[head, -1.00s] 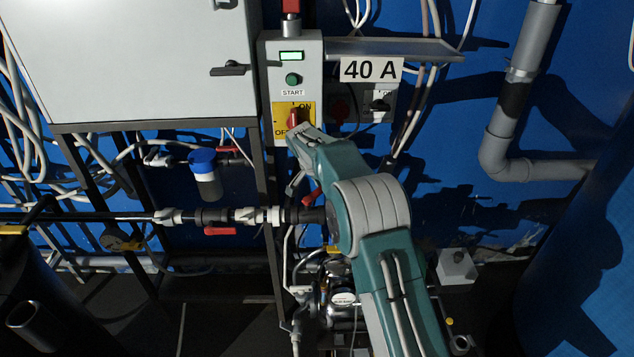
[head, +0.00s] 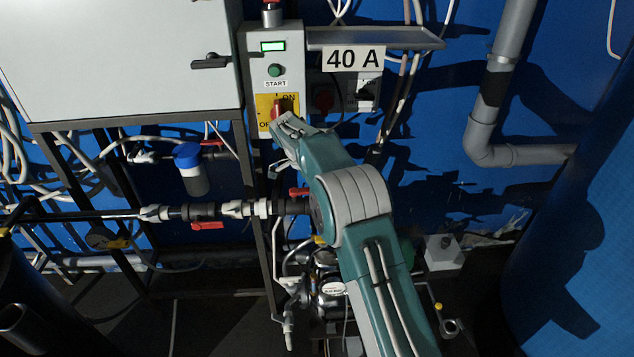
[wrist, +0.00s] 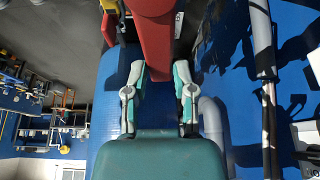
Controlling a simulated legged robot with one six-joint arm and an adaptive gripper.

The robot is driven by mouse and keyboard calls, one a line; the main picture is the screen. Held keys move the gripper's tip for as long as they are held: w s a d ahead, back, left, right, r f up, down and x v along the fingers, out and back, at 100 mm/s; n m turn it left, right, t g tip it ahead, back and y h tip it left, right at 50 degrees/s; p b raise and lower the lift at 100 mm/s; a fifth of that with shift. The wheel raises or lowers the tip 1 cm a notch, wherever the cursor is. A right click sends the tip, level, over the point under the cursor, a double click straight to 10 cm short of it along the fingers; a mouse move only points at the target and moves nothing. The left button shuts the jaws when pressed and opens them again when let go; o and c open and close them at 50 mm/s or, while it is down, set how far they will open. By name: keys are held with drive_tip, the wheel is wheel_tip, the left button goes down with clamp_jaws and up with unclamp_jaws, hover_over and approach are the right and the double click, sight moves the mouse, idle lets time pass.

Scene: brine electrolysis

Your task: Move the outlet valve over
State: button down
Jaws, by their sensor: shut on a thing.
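In the wrist view my gripper (wrist: 158,78) has its two fingers on either side of a thick red handle (wrist: 153,45) and is shut on it. In the head view my forearm reaches up to the ON/OFF panel and hides most of my gripper. A red knob (head: 278,108) on a yellow plate shows just beyond the arm's end. A red lever (head: 299,192) shows beside my arm's elbow, above the horizontal pipe. Another red-levered valve (head: 207,226) hangs under that pipe. I cannot tell from the label which of these is the outlet valve.
A grey control box (head: 262,68) with a green START button stands above. A 40 A sign (head: 353,59) hangs under a shelf. A grey bent pipe (head: 487,135) runs at the right. A white-bodied container with a blue cap (head: 188,156) is at the left. Pumps and fittings crowd below.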

sight(300, 189)
drive_tip(key=shift+s+a+f+m, duration=0.2)
drive_tip(key=shift+s+f+m, duration=0.1)
drive_tip(key=shift+s+m, duration=0.1)
drive_tip(key=shift+c, duration=2.2)
unclamp_jaws()
drive_tip(key=shift+w, duration=0.15)
drive_tip(key=shift+a+r, duration=0.1)
drive_tip(key=shift+a, duration=0.05)
drive_tip(key=shift+r, duration=0.15)
drive_tip(key=shift+w+r, duration=0.1)
drive_tip(key=shift+r, duration=0.2)
drive_tip(key=v, duration=1.1)
drive_tip(key=shift+a, duration=0.2)
drive_tip(key=shift+w, duration=0.15)
